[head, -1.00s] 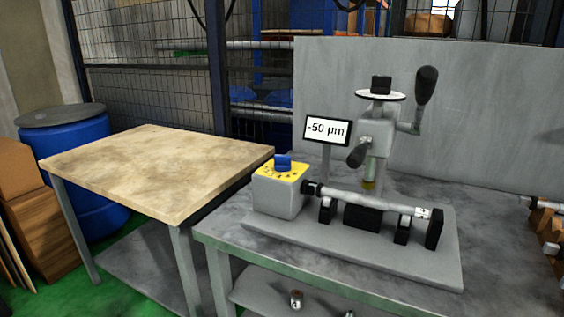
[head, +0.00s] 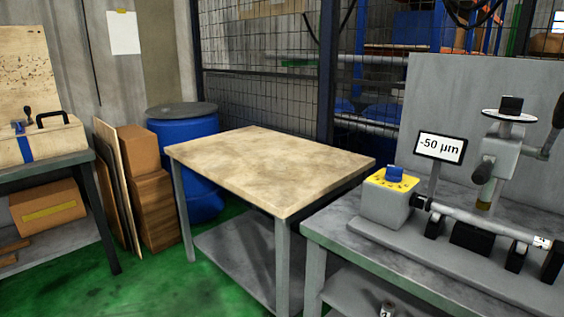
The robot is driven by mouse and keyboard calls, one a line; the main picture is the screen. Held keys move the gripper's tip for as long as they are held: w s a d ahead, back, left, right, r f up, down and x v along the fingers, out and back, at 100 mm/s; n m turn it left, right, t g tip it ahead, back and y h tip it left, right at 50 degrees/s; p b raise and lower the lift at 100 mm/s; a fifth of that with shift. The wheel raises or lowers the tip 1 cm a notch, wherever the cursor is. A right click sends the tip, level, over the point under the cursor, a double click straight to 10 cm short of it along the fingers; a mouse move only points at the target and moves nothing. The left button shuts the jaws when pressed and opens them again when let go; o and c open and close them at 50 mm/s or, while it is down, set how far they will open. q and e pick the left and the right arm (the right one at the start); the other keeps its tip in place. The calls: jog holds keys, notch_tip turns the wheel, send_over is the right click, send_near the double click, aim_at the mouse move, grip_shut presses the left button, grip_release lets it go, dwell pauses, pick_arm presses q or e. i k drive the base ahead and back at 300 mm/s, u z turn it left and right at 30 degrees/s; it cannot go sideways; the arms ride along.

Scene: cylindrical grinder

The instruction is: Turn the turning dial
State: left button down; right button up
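The turning dial is a blue knob (head: 394,173) on the yellow top plate of a grey box (head: 386,207), at the left end of the grinder on the grey workbench. The dial plate has dark markings too small to read. A display (head: 440,148) behind it reads -50 µm. A long grey shaft (head: 478,222) runs from the box to the right across black supports. Neither of my grippers shows in the head view.
A bare wooden-topped table (head: 270,168) stands left of the workbench (head: 345,236). A blue barrel (head: 185,150), cardboard boxes (head: 150,205) and another bench with a toolbox (head: 42,138) are further left. Green floor (head: 165,285) is open in front.

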aim_at(393, 174)
jog(key=u, duration=1.15)
jog(key=i, duration=1.8)
jog(key=z, duration=0.25)
